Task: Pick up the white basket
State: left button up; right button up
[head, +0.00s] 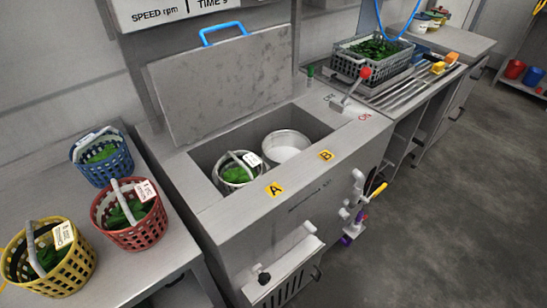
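The white basket (225,183) sits in the left well of the open steel machine, behind the yellow A label (274,189). It holds green leaves (237,174) and has a pale arched handle and a white tag. Its lower part is hidden by the well's front wall. A white round tub (286,146) is beside it on the right, behind the yellow B label (326,155), and looks empty. Neither of my grippers shows in the head view.
The machine's lid (222,85) stands open behind the well. Blue (118,168), red (143,236) and yellow (67,273) baskets of greens stand on the left counter. A lever with a red knob (365,73) rises at the machine's right. A grey crate (371,70) holds greens farther back.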

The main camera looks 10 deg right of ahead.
aim_at(235, 179)
jog(key=i, duration=0.15)
jog(key=k, duration=0.5)
jog(key=z, duration=2.15)
jog(key=i, duration=1.5)
jog(key=u, duration=3.7)
